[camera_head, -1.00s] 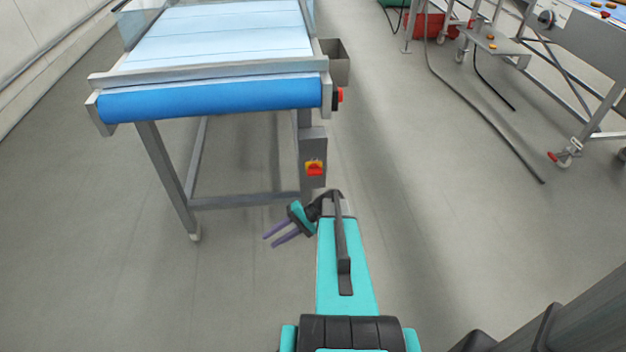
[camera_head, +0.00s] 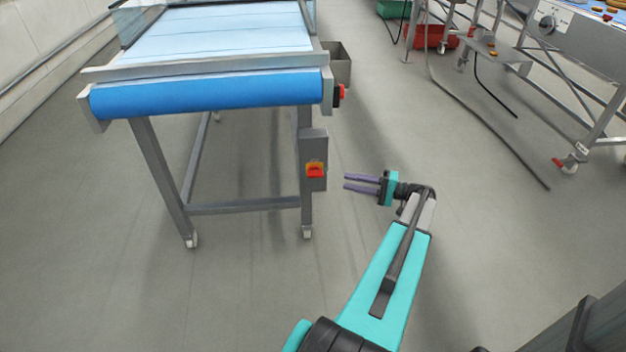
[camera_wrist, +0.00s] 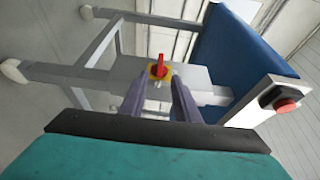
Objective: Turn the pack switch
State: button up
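The pack switch (camera_head: 315,171) is a red rotary handle on a yellow plate. It sits on a grey box (camera_head: 314,146) fixed to the right front leg of the blue-belted conveyor. In the wrist view the switch (camera_wrist: 158,69) shows ahead of and between my fingers, with its red handle pointing towards the top of the picture. My gripper (camera_head: 346,182) is to the right of the switch in the head view, apart from it, with its two purple fingers pointing left. In the wrist view the fingers (camera_wrist: 158,98) are spread with nothing between them.
The conveyor (camera_head: 205,97) stands at the left on a steel frame. A red push button (camera_head: 341,91) sits on its side above the switch box, and it also shows in the wrist view (camera_wrist: 286,105). A steel bin (camera_head: 337,66) is behind it. Floor to the right is open, with a cable (camera_head: 470,120).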

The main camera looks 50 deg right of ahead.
aim_at(315, 173)
dwell(0.4)
jog(key=b+x, duration=0.1)
jog(key=x, duration=1.2)
jog(key=shift+w+r, duration=0.1)
jog(key=shift+w, duration=0.25)
